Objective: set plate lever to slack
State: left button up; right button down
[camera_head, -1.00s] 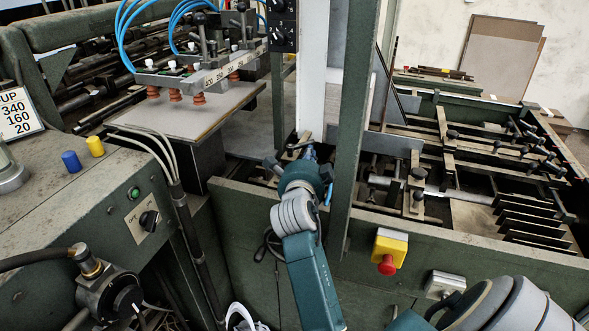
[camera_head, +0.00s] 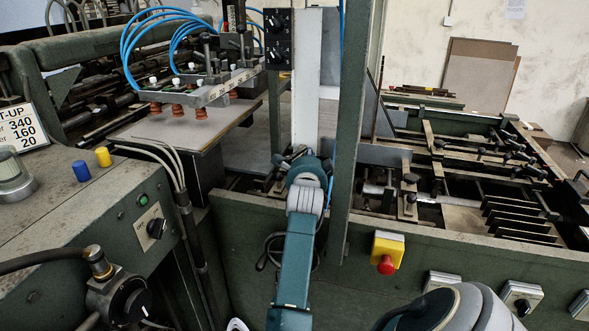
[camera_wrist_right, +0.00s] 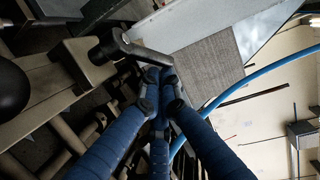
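In the head view my right gripper (camera_head: 303,153) reaches in at the foot of the white upright, behind the green front panel. Its fingers are small and partly hidden there. In the right wrist view its blue fingers (camera_wrist_right: 158,82) are drawn together, with dark tips close to each other. A short grey metal lever (camera_wrist_right: 145,52) lies right at the tips, running from a dark round pivot at upper left. It seems to lie across the tips rather than between them; whether they touch cannot be told. I take it for the plate lever; no label shows. My left gripper is not in view.
The green post (camera_head: 352,150) stands close right of my right gripper. A yellow box with a red button (camera_head: 387,253) sits on the front panel (camera_head: 460,255).

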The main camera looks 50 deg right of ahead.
dwell(0.5)
jog(key=shift+r, duration=0.15)
dwell(0.8)
notch_tip(320, 180, up, 10)
dwell(0.4)
jog(key=shift+w+f, duration=0.1)
jog(key=shift+f, duration=0.1)
